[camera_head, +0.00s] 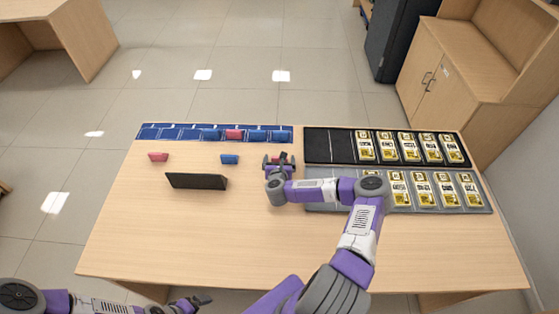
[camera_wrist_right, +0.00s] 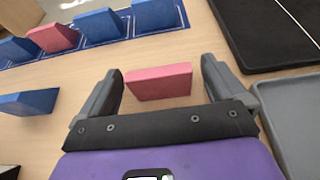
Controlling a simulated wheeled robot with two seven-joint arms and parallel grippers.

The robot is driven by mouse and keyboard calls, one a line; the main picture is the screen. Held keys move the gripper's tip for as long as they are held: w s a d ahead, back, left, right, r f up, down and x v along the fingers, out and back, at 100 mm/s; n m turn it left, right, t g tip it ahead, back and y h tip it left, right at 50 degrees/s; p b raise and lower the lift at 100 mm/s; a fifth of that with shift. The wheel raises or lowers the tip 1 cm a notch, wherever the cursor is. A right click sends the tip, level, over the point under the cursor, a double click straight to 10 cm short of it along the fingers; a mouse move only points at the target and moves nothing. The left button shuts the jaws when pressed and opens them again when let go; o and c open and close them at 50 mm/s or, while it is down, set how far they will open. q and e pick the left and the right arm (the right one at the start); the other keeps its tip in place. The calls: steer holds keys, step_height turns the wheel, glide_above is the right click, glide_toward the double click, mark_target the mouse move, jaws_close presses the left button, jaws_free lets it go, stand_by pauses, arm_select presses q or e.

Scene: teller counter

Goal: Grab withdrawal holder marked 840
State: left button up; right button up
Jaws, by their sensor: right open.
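In the right wrist view (camera_wrist_right: 161,68), a pink-red holder block (camera_wrist_right: 159,82) stands between the open fingers, with a gap on each side. In the head view that block is mostly covered by the gripper. Another red holder (camera_head: 158,157) and a blue holder (camera_head: 229,159) stand apart on the table to the left. No number is legible on any holder. My left gripper (camera_head: 195,302) is low at the bottom edge, small and away from the holders.
A blue marked strip (camera_head: 165,133) at the back holds several blue holders and one red holder (camera_head: 234,134). A dark plate (camera_head: 196,181) stands left of my right gripper. A black tray (camera_head: 318,146) and a grey tray (camera_head: 318,205) with yellow-labelled packs lie right. The table front is clear.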

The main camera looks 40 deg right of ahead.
steer(key=c, duration=1.1)
